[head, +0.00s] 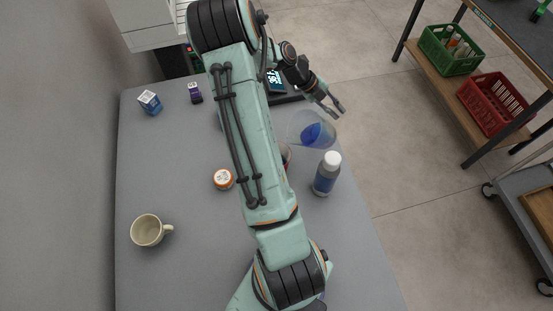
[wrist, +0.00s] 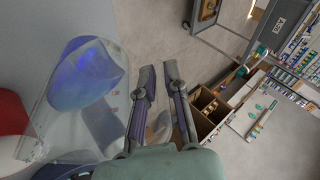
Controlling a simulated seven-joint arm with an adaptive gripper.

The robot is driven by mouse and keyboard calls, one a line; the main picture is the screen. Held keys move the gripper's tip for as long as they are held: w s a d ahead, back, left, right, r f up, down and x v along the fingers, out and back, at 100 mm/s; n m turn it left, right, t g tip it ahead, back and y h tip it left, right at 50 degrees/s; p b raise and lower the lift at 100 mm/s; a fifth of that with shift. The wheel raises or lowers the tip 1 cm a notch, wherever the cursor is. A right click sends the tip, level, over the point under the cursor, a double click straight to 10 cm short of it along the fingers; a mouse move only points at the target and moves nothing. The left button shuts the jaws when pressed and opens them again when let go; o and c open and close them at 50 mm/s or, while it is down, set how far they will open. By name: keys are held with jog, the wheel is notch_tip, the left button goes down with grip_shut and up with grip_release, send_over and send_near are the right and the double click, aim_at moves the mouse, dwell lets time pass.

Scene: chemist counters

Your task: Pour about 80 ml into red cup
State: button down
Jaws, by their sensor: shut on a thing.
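A clear beaker (head: 297,128) with blue liquid is tilted in the air at the right edge of the counter. My gripper (head: 338,108) is shut on its wall. In the wrist view the beaker (wrist: 112,55) fills the left side, next to my gripper's fingers (wrist: 160,75), and the blue liquid (wrist: 85,78) lies inside it. The red cup (head: 287,153) is mostly hidden behind my arm; only a sliver shows, below the beaker. Part of a red surface, likely this cup (wrist: 10,112), shows at the wrist view's left edge. I cannot see liquid inside the cup.
A white-capped bottle (head: 325,178) stands close to the beaker and the red cup. A scale with a lit display (head: 275,83) is behind. An orange-rimmed jar (head: 223,179), a cream mug (head: 148,230) and small boxes (head: 149,102) stand left.

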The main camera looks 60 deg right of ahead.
dwell(0.3)
jog(key=s+d+f+n+t+y+b, duration=0.1)
jog(key=s+d+f+t+y+b, duration=0.2)
jog(key=f, duration=0.5)
jog(key=shift+d+n+t+y+b, duration=0.4)
jog(key=shift+d+y+b, duration=0.4)
jog(key=shift+y, duration=0.9)
jog(key=shift+d, duration=0.15)
